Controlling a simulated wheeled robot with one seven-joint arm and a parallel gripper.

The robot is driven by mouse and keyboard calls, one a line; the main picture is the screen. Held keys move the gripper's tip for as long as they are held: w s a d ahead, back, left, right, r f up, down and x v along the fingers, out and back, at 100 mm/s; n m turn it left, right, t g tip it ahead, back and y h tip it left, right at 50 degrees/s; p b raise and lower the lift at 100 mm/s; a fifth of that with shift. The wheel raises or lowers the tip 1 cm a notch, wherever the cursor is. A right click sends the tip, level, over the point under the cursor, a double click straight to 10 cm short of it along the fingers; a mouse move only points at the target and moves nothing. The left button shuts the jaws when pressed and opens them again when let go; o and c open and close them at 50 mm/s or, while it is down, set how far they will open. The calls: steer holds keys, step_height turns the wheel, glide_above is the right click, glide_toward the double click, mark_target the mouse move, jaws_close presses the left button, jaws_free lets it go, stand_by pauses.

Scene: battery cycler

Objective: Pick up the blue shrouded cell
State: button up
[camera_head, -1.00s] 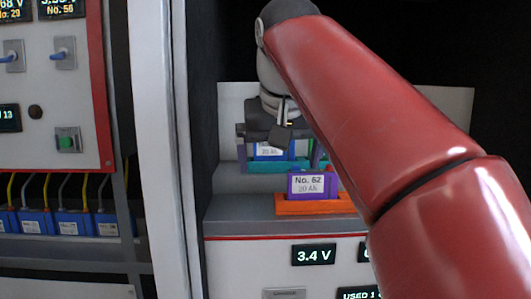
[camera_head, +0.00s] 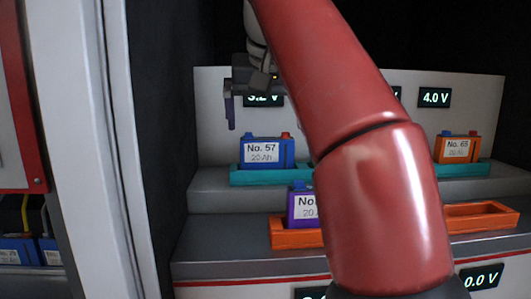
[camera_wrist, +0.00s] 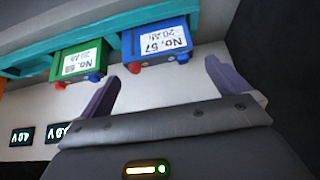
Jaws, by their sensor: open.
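The blue cell, labelled No. 57 (camera_head: 262,152), has blue and red terminals on top. It stands upright in a teal tray (camera_head: 243,179) on the upper step. It also shows, upside down, in the wrist view (camera_wrist: 155,42). My gripper (camera_head: 252,110) is above the cell in the head view, clear of it. In the wrist view my gripper (camera_wrist: 160,76) has its two purple fingers spread, with nothing between them. The cell lies beyond the fingertips. My red arm hides part of the right finger in the head view.
A purple cell (camera_head: 301,206) stands in an orange tray (camera_head: 290,238) on the lower step, partly behind my arm. An orange cell (camera_head: 457,148) is at right. A green cell (camera_wrist: 78,60) is beside the blue one. A cabinet wall (camera_head: 163,120) is at left.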

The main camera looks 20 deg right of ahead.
mark_target(268, 139)
steer(key=shift+s+x, duration=0.1)
steer(key=shift+x, duration=1.7)
steer(key=shift+s+x, duration=0.15)
steer(key=shift+x, duration=1.6)
steer(key=shift+d+f, duration=0.1)
steer(key=shift+c, duration=0.3)
steer(key=c, duration=0.9)
steer(key=shift+s+r, duration=0.15)
steer(key=shift+r, duration=3.3)
